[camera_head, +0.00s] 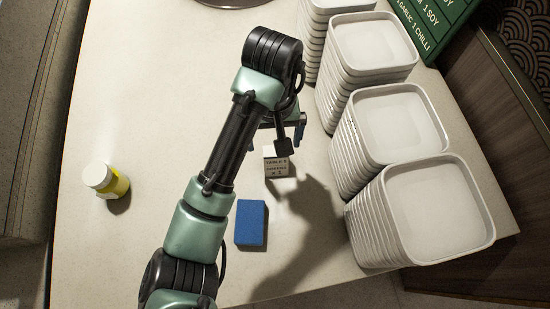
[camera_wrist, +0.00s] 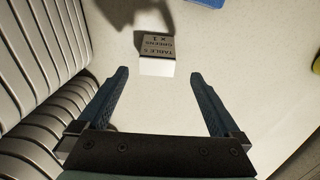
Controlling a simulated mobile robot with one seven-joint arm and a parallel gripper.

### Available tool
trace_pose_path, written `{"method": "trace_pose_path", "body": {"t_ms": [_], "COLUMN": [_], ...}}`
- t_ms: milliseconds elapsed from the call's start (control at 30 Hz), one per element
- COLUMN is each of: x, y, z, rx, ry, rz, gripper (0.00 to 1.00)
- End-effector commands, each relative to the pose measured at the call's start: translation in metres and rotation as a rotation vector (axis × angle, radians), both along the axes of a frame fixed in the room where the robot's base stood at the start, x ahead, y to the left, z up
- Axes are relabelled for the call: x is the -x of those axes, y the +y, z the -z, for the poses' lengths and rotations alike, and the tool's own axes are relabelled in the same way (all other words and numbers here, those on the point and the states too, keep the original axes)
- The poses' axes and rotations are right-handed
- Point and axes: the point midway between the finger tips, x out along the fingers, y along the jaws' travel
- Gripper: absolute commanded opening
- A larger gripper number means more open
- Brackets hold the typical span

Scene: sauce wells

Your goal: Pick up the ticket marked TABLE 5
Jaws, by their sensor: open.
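The ticket marked TABLE 5 (camera_head: 276,168) is a small block with a white top and a grey printed face, standing on the pale counter (camera_head: 150,110). In the wrist view the same ticket (camera_wrist: 157,50) shows upside down, with lines reading TABLE 5, GREENS and x 1. My gripper (camera_head: 275,138) is just behind the ticket in the head view, partly hidden by my arm. In the wrist view my gripper (camera_wrist: 159,74) has its two blue fingers wide apart. The ticket lies ahead of the fingertips, roughly centred between them, and nothing is held.
Tall stacks of white square trays (camera_head: 400,125) line the right side, close to my gripper. A blue sponge-like block (camera_head: 251,224) lies in front of the ticket. A yellow bottle with a white cap (camera_head: 105,180) stands at left. The counter between bottle and arm is clear.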

Motion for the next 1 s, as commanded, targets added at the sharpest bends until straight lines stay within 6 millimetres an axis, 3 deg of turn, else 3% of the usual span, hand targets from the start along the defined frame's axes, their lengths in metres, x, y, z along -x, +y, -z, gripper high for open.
{"method": "trace_pose_path", "body": {"t_ms": [33, 333, 633, 933, 1000], "x": [0.0, 0.0, 0.001, 0.0, 0.0], "y": [-0.001, -0.001, -0.002, -0.003, -0.003], "z": [0.014, 0.032, 0.072, 0.078, 0.078], "rx": [0.003, 0.001, 0.0, 0.001, 0.001], "ry": [0.001, -0.002, -0.001, -0.004, -0.004], "rz": [0.002, 0.002, 0.001, 0.003, 0.003], "gripper": [1.0, 1.0, 1.0, 1.0, 0.91]}}
